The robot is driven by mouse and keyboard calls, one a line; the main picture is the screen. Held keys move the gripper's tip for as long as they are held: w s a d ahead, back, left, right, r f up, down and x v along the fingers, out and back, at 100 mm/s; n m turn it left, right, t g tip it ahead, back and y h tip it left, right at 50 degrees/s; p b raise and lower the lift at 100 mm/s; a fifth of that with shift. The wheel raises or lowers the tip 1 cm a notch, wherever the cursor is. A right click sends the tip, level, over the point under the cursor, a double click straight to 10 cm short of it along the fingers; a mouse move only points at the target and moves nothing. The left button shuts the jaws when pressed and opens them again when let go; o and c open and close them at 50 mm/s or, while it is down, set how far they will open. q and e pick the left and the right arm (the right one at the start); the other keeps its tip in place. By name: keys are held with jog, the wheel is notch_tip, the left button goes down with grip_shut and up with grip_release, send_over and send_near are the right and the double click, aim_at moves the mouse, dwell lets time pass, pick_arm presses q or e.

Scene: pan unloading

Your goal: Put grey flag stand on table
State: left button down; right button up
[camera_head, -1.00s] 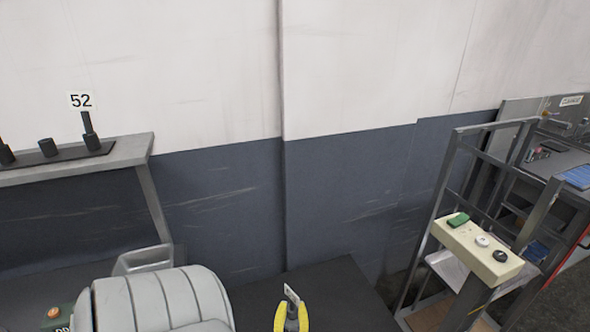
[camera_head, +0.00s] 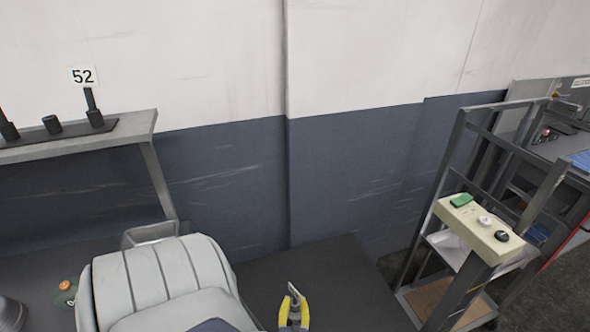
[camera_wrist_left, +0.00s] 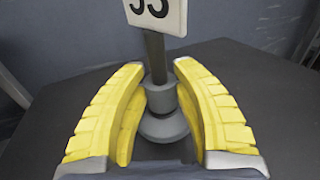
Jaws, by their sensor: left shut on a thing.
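The grey flag stand (camera_wrist_left: 162,100) is upright between the yellow fingers of my left gripper (camera_wrist_left: 155,72) in the left wrist view. It has a thin post, a thicker collar and a round base, with a white number sign on top that the frame cuts off. In the head view the stand (camera_head: 294,293) and the left gripper (camera_head: 293,316) show small at the bottom, over the dark table top (camera_head: 335,275). The gripper is shut on the stand. I cannot tell whether the base touches the table. My right gripper is not in view.
A metal rack (camera_head: 450,165) with a cream button box (camera_head: 478,230) stands at the right. The wall is behind. Much of the dark table top around the stand is clear.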

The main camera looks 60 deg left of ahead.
aim_at(295, 310)
pick_arm(q)
jog(key=shift+f, duration=1.8)
jog(key=shift+f, duration=0.1)
jog(key=c, duration=1.1)
grip_release()
jog(key=shift+o, duration=0.2)
jog(key=shift+s+d, duration=0.15)
jog(key=shift+d, duration=0.05)
jog(key=v, duration=1.1)
jog(key=shift+s+d, duration=0.15)
jog(key=shift+s, duration=0.1)
jog(key=shift+w, duration=0.1)
